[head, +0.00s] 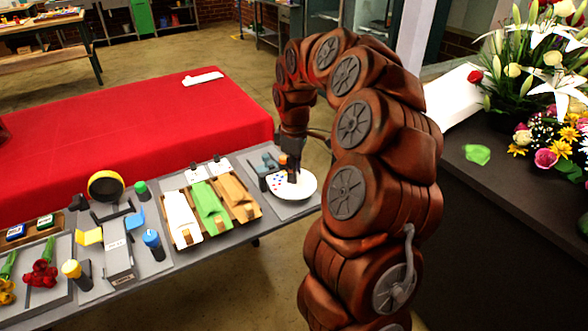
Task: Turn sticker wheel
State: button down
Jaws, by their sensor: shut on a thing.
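The sticker wheel (305,187) is a white round disc with small coloured dots, at the right end of the grey table in the head view. My gripper (293,178) points down from my arm over the middle of the disc, shut on the wheel. The fingertips are dark and small, so the exact part they grip is hidden. An orange piece shows beside the fingers. The wheel looks level.
A small dark grey device (265,166) stands just left of the wheel. A wooden tray (181,246) with white, green and tan wraps lies further left. A red-covered table (120,130) is behind. Flowers (548,85) stand on a dark counter at the right.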

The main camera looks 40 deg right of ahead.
jog(key=shift+n, duration=0.8)
jog(key=c, duration=1.1)
grip_release()
jog(key=shift+c, duration=0.2)
notch_tip(320, 180, up, 12)
jog(key=shift+w, duration=0.15)
